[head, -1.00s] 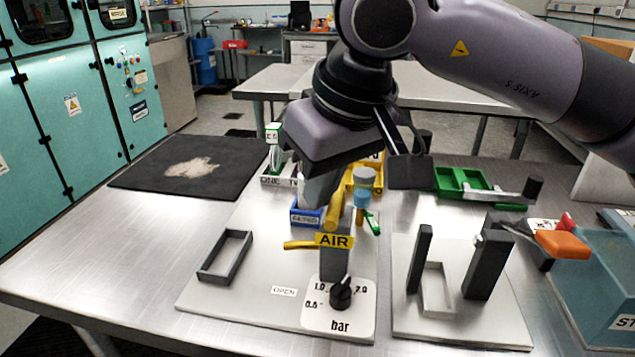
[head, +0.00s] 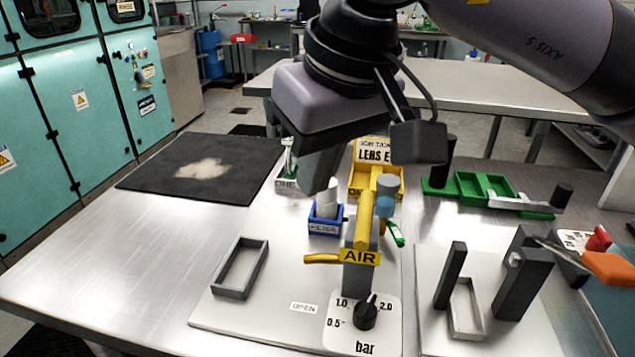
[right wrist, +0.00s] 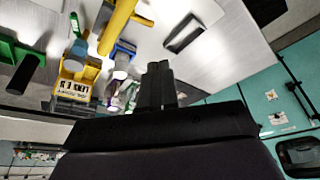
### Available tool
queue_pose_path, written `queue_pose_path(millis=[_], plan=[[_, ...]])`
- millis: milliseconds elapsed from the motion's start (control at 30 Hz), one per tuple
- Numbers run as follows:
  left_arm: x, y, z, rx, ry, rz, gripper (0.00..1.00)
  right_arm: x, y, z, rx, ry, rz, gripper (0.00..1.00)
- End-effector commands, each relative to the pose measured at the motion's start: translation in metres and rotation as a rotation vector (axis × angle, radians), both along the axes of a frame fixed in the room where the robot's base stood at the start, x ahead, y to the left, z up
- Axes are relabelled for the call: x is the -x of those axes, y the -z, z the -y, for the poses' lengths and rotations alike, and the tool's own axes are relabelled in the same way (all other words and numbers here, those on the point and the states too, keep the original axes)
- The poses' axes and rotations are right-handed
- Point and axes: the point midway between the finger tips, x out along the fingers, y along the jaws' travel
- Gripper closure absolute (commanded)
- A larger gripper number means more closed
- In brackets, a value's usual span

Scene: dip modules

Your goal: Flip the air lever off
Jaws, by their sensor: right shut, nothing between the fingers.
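The air lever is a yellow handle (head: 322,258) with a yellow AIR tag (head: 360,257), on a grey post above the pressure dial. The handle points left, roughly level, above a small OPEN label (head: 303,308) on the pale board. A yellow pipe (head: 364,218) rises behind the tag; it also shows in the right wrist view (right wrist: 117,25). My right gripper (head: 317,185) is shut and empty, above and behind the lever and apart from it. Its closed fingers show in the right wrist view (right wrist: 158,85). My left gripper is not in view.
A black-knobbed bar dial (head: 366,313) stands in front of the post. A blue tray (head: 325,220) and yellow bin (head: 375,184) are close behind. A dark frame (head: 240,268) lies left; grey uprights (head: 524,283) stand right. The black mat (head: 205,170) lies far left.

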Motion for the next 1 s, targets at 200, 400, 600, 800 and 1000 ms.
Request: queue_pose_path(millis=[200,400,600,800,1000], plan=[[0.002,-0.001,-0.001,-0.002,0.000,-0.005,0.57,0.003,-0.046,0.016,-0.001,0.002,0.002,1.00],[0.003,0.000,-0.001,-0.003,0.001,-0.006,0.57,0.004,-0.066,0.023,-0.001,0.000,0.001,1.00],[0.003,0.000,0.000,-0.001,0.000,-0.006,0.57,0.005,-0.070,0.025,0.000,-0.001,0.001,1.00],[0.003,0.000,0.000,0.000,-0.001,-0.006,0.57,0.005,-0.070,0.025,0.000,-0.001,0.001,1.00],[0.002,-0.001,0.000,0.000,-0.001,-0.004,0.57,0.005,-0.070,0.025,0.000,-0.001,0.001,1.00]])
